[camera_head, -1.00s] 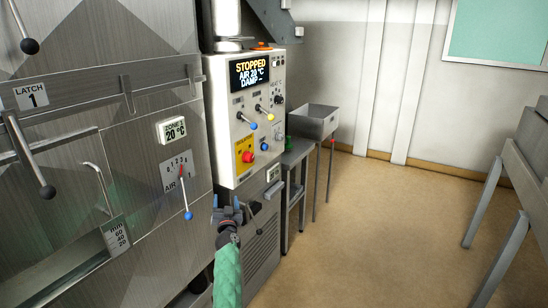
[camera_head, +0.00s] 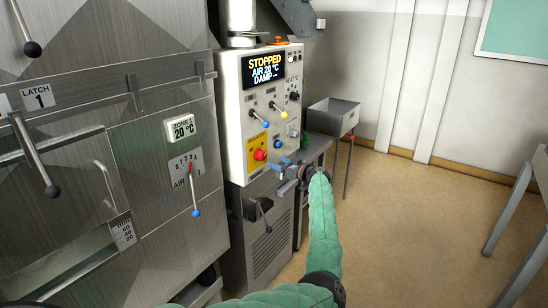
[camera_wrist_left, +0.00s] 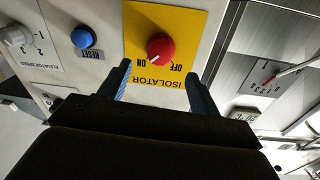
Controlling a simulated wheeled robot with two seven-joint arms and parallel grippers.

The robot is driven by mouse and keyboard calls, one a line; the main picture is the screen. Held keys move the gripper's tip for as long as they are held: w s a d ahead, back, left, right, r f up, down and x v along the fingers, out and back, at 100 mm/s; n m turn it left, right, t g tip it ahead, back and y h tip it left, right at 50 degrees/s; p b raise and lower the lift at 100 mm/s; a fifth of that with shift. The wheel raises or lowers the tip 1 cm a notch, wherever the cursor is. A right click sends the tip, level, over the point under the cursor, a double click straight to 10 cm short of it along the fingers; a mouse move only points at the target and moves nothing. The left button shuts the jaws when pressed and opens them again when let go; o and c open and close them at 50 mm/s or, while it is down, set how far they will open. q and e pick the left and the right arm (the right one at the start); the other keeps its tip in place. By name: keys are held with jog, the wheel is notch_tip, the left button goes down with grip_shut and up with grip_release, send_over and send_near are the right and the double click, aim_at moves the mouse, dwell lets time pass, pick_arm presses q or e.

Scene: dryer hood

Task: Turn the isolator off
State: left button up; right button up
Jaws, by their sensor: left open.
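The isolator is a red rotary knob (camera_head: 259,155) on a yellow plate (camera_head: 251,144), low on the white control panel. In the left wrist view the picture is upside down; the red knob (camera_wrist_left: 160,46) sits on the yellow plate (camera_wrist_left: 190,20) marked ISOLATOR, ON and OFF. My left gripper (camera_head: 278,169) is open and empty, just in front of and slightly below the knob. In the wrist view its two fingers (camera_wrist_left: 158,80) lie either side of the knob's line, apart from it. My right gripper is not in view.
A blue RESET button (camera_wrist_left: 82,37) is beside the isolator. Levers with a blue tip (camera_head: 265,124) and a yellow tip (camera_head: 284,115) are above it. The display (camera_head: 264,70) reads STOPPED. A metal side table (camera_head: 312,150) stands right of the panel.

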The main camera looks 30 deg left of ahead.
aim_at(264, 157)
pick_arm(q)
jog(key=a, duration=0.2)
jog(key=a+p, duration=0.1)
jog(key=a, duration=0.1)
jog(key=w+a+p, duration=0.1)
jog(key=a, duration=0.1)
jog(key=shift+r, duration=0.15)
jog(key=shift+a+p, duration=0.3)
jog(key=shift+a, duration=0.55)
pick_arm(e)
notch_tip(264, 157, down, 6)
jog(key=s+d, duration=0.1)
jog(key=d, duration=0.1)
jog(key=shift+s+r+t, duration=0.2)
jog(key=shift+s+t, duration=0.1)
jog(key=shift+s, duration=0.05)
pick_arm(q)
jog(key=c, duration=1)
